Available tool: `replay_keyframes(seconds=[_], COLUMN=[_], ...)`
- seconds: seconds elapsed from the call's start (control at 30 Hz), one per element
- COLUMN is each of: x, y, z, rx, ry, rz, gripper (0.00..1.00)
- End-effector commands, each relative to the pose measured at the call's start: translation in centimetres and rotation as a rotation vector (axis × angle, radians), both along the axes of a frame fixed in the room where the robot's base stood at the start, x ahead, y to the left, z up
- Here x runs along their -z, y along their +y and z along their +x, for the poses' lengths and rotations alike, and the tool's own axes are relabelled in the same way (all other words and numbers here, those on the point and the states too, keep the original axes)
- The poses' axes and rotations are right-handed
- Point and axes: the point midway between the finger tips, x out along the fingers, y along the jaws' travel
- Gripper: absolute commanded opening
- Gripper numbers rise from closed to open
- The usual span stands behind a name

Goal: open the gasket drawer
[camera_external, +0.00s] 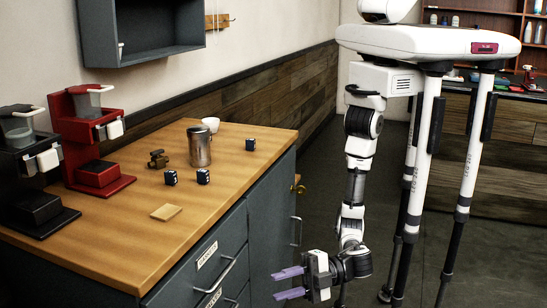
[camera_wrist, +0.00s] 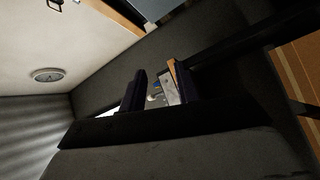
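The upper drawer (camera_external: 228,240) in the grey cabinet looks shut. Its white label (camera_external: 207,254) appears to read "GASKETS", though the text is small. A metal bar handle (camera_external: 230,268) is on its front. My gripper (camera_external: 275,284) is low in front of the cabinet, to the right of the drawer handle and apart from it. Its two purple fingers are spread and point left toward the cabinet. In the wrist view the dark fingers (camera_wrist: 160,88) stand apart with nothing held between them. I cannot make out the drawer handle clearly there.
A lower labelled drawer (camera_external: 213,299) is partly cut off at the frame bottom. A cabinet door with a vertical handle (camera_external: 297,231) is to the right. The wooden countertop (camera_external: 120,235) holds red and black brewers, a metal canister and small blocks. Floor around my gripper is clear.

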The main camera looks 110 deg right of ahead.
Motion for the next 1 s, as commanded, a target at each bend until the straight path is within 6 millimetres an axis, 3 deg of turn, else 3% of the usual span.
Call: replay_keyframes(seconds=[0.03, 0.1, 0.2, 0.3, 0.43, 0.57, 1.0], x=[2.3, 4.7, 6.6, 7.5, 7.6, 7.1, 5.5], y=[-2.1, -4.9, -7.7, -9.2, -10.0, -10.6, -13.9], z=[-0.1, -0.7, -1.8, -2.7, -2.7, -1.1, 7.1], rx=[0.105, 0.238, 0.371, 0.445, 0.477, 0.477, 0.476], ry=[0.015, 0.014, -0.002, -0.019, -0.028, -0.029, -0.028], rz=[-0.101, -0.22, -0.342, -0.409, -0.436, -0.433, -0.432], gripper=[0.32, 0.32, 0.32, 0.32, 0.32, 0.32, 0.32])
